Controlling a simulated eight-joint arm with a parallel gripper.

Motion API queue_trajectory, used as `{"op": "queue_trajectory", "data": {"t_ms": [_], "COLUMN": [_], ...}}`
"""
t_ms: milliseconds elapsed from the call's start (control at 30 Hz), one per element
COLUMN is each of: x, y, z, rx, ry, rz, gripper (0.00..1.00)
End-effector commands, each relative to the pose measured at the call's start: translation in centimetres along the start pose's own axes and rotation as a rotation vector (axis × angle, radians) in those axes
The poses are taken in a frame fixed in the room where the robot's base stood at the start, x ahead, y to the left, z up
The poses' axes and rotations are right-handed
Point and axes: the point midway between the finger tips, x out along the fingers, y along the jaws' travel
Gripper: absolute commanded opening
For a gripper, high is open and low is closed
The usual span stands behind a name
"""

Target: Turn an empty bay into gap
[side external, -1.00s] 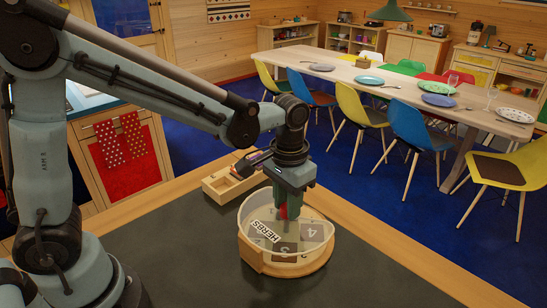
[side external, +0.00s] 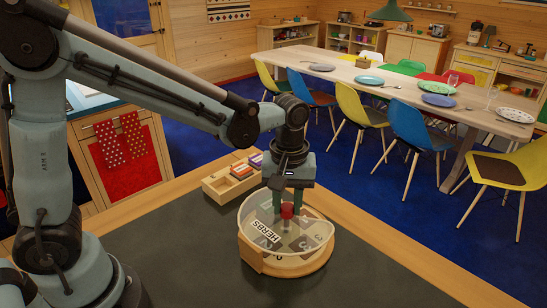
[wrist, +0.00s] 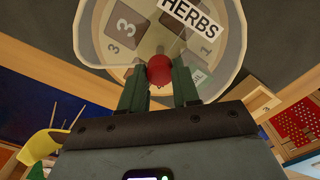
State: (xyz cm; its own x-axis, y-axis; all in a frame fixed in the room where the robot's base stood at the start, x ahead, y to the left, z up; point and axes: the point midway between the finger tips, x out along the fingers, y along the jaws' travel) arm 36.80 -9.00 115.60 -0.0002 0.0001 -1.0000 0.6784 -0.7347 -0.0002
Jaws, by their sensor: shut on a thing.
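A round carousel with a clear wall (side external: 328,236) and a wooden base (side external: 290,268) stands on the dark table top. A white HERBS label (side external: 266,231) is on its left side; it also shows in the wrist view (wrist: 192,15). Numbered bays lie inside around a red knob (side external: 287,211). In the wrist view the bay numbers 3 and 1 are readable near the knob (wrist: 160,70). My gripper (side external: 287,207) points down over the middle, its green fingers on either side of the knob and shut on it. I cannot tell which bay faces the gap.
A wooden tray (side external: 210,187) with several small coloured boxes (side external: 241,169) sits behind the carousel, at the table's far edge. The dark table top (side external: 190,255) is clear to the left and front. A dining table with chairs stands well beyond.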

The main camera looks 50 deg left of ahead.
Motion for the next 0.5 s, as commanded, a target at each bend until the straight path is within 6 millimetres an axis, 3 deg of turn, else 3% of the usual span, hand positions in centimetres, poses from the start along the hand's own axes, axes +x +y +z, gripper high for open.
{"op": "queue_trajectory", "data": {"t_ms": [500], "x": [-0.04], "y": [0.01], "z": [-0.01], "rx": [-0.072], "ry": [0.000], "rz": [0.000], "gripper": [0.00]}}
